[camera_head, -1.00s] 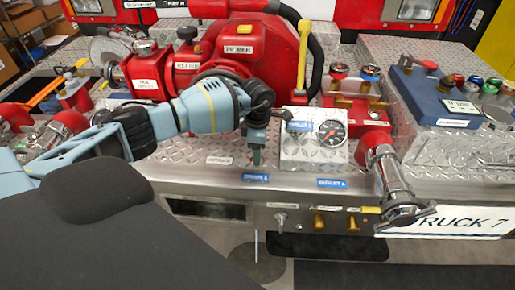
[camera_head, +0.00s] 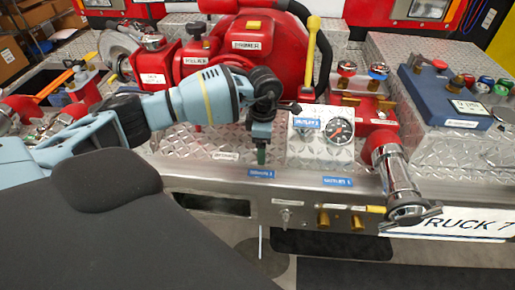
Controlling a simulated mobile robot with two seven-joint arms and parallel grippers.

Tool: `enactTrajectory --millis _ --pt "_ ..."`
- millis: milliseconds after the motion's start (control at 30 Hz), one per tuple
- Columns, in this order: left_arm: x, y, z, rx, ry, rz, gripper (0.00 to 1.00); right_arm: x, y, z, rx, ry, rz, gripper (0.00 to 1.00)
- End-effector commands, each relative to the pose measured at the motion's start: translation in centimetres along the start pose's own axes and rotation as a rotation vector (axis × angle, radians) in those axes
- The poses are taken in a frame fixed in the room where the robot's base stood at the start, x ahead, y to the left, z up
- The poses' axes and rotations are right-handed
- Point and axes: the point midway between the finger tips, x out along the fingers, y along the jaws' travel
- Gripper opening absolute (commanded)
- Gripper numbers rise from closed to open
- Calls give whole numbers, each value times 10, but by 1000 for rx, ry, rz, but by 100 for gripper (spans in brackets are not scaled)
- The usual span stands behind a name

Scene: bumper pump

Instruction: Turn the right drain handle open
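On the front panel below the steel ledge sit a silver fitting (camera_head: 287,214) and two brass fittings, one in the middle (camera_head: 324,219) and one at the right (camera_head: 357,222). A small yellow lever (camera_head: 375,209) lies flat, roughly level, by the right brass fitting. I cannot tell for certain which part is the right drain handle. My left gripper (camera_head: 262,155) points down in front of the silver gauge box, above a blue label (camera_head: 261,173). It is apart from the fittings. Its fingers are seen edge-on, so their opening is unclear. My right gripper is not in view.
A round gauge (camera_head: 339,130) is on the silver box right of my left gripper. A chrome outlet pipe (camera_head: 397,185) on a red elbow juts forward right of the yellow lever. A red pump (camera_head: 245,45) stands behind. The floor space before the panel is clear.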

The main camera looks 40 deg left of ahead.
Motion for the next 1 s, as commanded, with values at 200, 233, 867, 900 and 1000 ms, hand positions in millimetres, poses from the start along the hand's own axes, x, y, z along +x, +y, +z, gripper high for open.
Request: enactTrajectory --millis 200,233,867,900,1000 --pt "-3 -34 -1 4 1 -1 80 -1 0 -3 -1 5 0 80" --pt "-3 -39 -1 3 1 -1 80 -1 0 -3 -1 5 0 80" --pt "-10 -123 -3 0 1 -2 80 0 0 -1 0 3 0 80" --pt "-11 -124 -3 0 1 -1 80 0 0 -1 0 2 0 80" --pt "-11 -126 -3 0 1 -1 80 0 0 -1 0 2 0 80"
